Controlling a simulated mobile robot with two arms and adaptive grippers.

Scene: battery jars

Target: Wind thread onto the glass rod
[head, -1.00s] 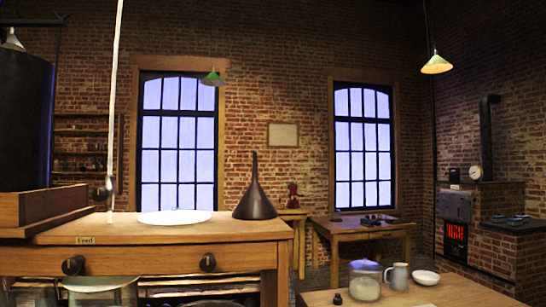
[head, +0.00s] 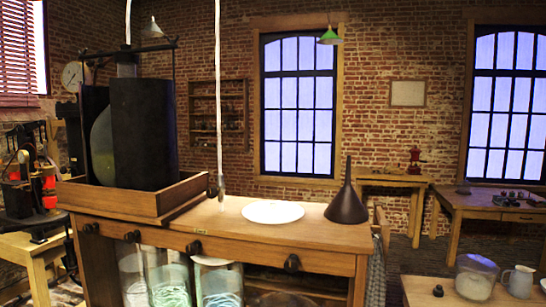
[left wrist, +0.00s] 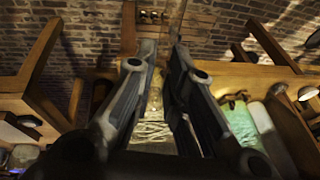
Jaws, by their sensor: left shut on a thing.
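My left gripper (left wrist: 165,90) fills the middle of the left wrist view, its two dark fingers pointing away from me. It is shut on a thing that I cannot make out. A yellowish, glassy patch and pale strands show between and below the fingers; I cannot tell whether these are held or lie behind. I cannot pick out the glass rod for certain. A long white strand (head: 219,90) hangs from above to the bench top in the head view, with a clear lower end. Neither gripper shows in the head view.
The wooden bench (head: 225,228) carries a white plate (head: 273,212), a dark funnel (head: 346,200) and a wooden tray (head: 120,207) with a black cylinder (head: 143,135). Glass jars stand beneath, one with greenish coils (head: 170,292). A lidded jar (head: 476,280) and pitcher (head: 518,281) stand at right.

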